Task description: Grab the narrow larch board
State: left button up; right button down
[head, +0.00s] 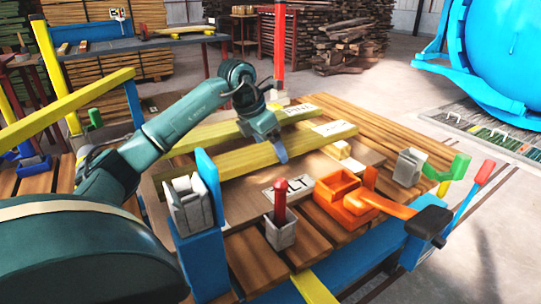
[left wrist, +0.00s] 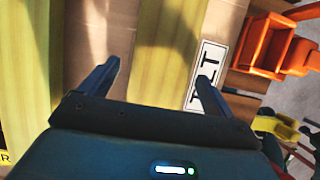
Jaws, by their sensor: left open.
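Two long yellow boards lie side by side on the slatted table, a back board (head: 210,135) and a front board (head: 235,162), each with a white label at its right end. My left gripper (head: 279,148) hangs above the front board, open and empty. In the left wrist view the jaws (left wrist: 155,82) are spread to either side of the front board (left wrist: 168,50). The back board (left wrist: 28,60) lies left of the jaws there. My right gripper is not in view.
A blue post with grey blocks (head: 190,205) stands at the left. A red post (head: 280,60) rises behind.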

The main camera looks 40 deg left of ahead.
pick_arm(q)
jog(key=shift+r, duration=0.15)
jog(key=c, duration=1.5)
